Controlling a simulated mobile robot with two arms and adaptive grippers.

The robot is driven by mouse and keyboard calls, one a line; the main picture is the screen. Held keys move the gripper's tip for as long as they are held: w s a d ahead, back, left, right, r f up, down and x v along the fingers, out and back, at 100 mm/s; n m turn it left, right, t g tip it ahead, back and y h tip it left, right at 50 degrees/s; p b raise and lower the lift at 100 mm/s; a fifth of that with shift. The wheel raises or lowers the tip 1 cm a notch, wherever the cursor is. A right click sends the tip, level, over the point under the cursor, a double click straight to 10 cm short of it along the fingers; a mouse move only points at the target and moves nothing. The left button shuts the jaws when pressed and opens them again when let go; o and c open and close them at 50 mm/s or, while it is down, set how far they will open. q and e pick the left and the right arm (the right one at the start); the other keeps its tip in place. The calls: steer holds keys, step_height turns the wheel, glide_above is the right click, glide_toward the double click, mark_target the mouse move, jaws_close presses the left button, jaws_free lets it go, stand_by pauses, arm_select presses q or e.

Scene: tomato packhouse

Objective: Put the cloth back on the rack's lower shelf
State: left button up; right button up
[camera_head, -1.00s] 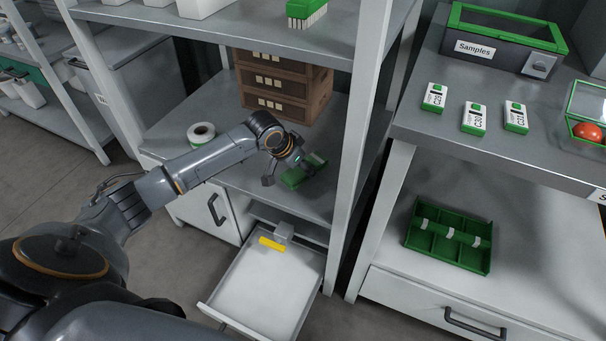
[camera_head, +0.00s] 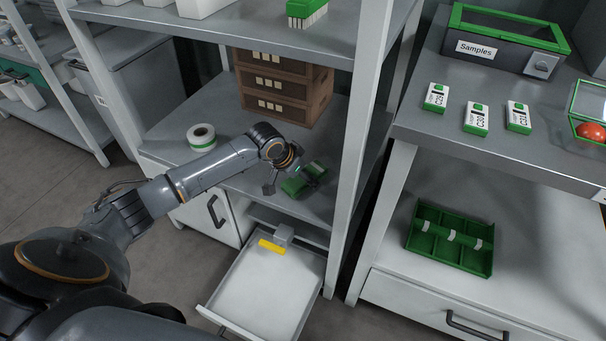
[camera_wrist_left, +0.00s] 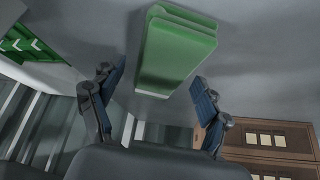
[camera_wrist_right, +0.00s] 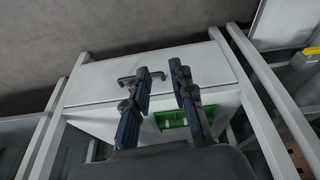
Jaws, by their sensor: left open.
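The folded green cloth (camera_head: 293,187) lies on the rack's grey lower shelf (camera_head: 235,190), near its front edge beside the right post. In the left wrist view the cloth (camera_wrist_left: 178,52) appears as a flat folded stack just beyond my fingertips. My left gripper (camera_head: 293,182) is at the cloth, and one finger hides part of it in the head view. In the left wrist view my left gripper (camera_wrist_left: 155,80) has its fingers wide apart with nothing between them. My right gripper (camera_wrist_right: 160,72) is empty, its fingers apart, and is outside the head view.
Brown crates (camera_head: 278,85) stand at the back of the shelf, and a tape roll (camera_head: 202,136) at its left. A green divided tray (camera_head: 450,238) lies on the right-hand unit.

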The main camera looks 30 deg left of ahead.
arm_select(q)
steer(key=p+v, duration=0.2)
steer(key=v, duration=0.5)
steer(key=shift+r, duration=0.25)
steer(key=d+p+v, duration=0.1)
steer(key=p+v, duration=0.1)
steer(key=v, duration=0.2)
steer(key=s+d+f, duration=1)
steer(key=s, duration=0.1)
steer(key=s+f+n+g+y, duration=0.1)
steer(key=s+f, duration=0.2)
steer(key=s, duration=0.5)
steer(key=s+f+g, duration=0.1)
steer(key=s+f, duration=0.2)
steer(key=s, duration=0.4)
steer(key=shift+s+d+n+y, duration=0.15)
steer(key=shift+s+n+y, duration=0.25)
arm_select(e)
steer(key=x, duration=0.5)
steer(key=shift+a, duration=0.1)
